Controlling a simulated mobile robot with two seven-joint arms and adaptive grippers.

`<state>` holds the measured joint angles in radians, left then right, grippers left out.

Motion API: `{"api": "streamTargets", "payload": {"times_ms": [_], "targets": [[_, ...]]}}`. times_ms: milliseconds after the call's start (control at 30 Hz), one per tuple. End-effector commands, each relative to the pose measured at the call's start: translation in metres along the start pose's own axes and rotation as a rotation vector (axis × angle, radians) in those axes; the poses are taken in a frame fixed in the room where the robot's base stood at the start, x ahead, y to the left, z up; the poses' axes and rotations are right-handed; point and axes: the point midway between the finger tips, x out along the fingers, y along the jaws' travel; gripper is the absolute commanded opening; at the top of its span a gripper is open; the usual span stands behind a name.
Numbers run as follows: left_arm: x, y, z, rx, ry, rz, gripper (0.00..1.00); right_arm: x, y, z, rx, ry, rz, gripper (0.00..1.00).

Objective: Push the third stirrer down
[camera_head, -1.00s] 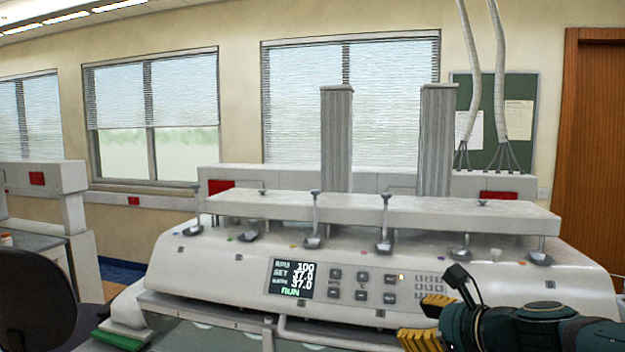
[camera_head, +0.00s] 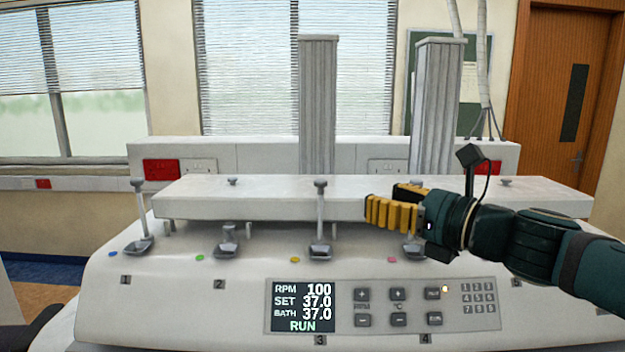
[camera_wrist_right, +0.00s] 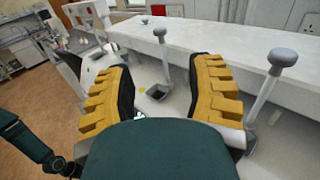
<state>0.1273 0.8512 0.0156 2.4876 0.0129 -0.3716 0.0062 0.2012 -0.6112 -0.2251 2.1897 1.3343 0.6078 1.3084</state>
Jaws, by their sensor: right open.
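The third stirrer (camera_head: 320,215) stands raised at the mark 3 place of the white bath machine, its grey knob above the bar and its shaft going down to a dark cup. My right gripper (camera_head: 392,208) is open and empty in front of the bar, to the right of this stirrer, fingers pointing left. My left gripper is out of view.
The first stirrer (camera_head: 140,218) is raised; the second stirrer's knob (camera_head: 232,182) sits low on the bar (camera_head: 260,200). Two grey columns (camera_head: 318,110) rise behind. The control panel (camera_head: 385,305), with its display reading RUN, is below on the front.

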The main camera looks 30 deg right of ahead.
Motion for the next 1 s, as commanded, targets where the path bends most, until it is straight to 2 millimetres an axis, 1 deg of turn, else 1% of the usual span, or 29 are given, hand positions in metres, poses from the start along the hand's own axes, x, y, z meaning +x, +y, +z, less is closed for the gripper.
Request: {"api": "streamTargets", "payload": {"times_ms": [167,400,600,700,800,1000], "targets": [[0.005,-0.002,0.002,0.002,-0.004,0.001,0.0,0.026,0.001,-0.003,0.0,0.005,0.005,0.54],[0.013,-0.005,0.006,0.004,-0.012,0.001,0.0,0.074,0.001,-0.004,0.0,0.005,0.003,0.54],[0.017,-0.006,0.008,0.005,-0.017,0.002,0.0,0.109,0.001,-0.003,0.001,0.004,0.002,0.54],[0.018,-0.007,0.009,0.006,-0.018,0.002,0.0,0.121,0.001,-0.002,-0.001,0.003,0.003,0.54],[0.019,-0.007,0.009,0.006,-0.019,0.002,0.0,0.128,0.0,-0.002,0.0,0.003,0.001,0.54],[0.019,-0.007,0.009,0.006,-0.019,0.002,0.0,0.134,0.0,-0.002,-0.001,0.003,0.0,0.54]]}}
